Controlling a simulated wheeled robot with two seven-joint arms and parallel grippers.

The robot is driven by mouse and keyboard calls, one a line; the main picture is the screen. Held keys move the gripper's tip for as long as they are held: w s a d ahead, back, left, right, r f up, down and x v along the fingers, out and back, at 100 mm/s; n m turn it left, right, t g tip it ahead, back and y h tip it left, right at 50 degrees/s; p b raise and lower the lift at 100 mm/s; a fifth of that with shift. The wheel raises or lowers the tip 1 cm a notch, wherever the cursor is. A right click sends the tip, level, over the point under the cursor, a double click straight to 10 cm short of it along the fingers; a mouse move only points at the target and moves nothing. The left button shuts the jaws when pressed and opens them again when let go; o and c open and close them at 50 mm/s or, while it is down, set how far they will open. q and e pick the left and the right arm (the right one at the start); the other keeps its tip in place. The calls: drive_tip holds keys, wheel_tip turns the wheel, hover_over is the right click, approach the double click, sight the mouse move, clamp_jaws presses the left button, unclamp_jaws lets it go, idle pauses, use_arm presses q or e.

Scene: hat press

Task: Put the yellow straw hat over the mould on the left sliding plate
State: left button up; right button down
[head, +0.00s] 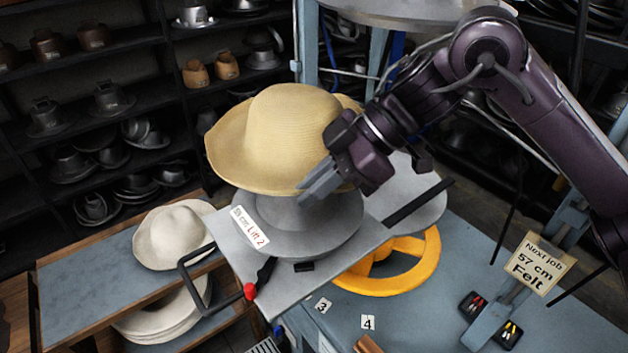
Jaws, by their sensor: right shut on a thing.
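The yellow straw hat (275,135) is at the centre of the head view, crown up and slightly tilted. It is over the grey metal mould (290,222), whose round lower rim shows below the brim. The mould is on the grey sliding plate (238,277), which has a black handle on its left side. My right gripper (322,183) is shut on the hat at the right front of its brim. The brim hides the upper mould, so I cannot tell whether the hat rests fully on it. My left gripper is not in view.
White felt hats (172,235) lie on a wooden-edged side shelf at the left. A yellow ring-shaped wheel (395,268) is below the plate on the blue table (440,318). A "57 cm Felt" sign (535,264) stands at the right. Dark shelves with metal moulds fill the back.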

drive_tip(key=shift+r, duration=0.1)
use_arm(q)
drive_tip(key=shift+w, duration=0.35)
use_arm(e)
drive_tip(key=shift+s, duration=0.2)
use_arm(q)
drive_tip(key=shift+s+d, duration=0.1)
use_arm(e)
drive_tip(key=shift+w, duration=0.1)
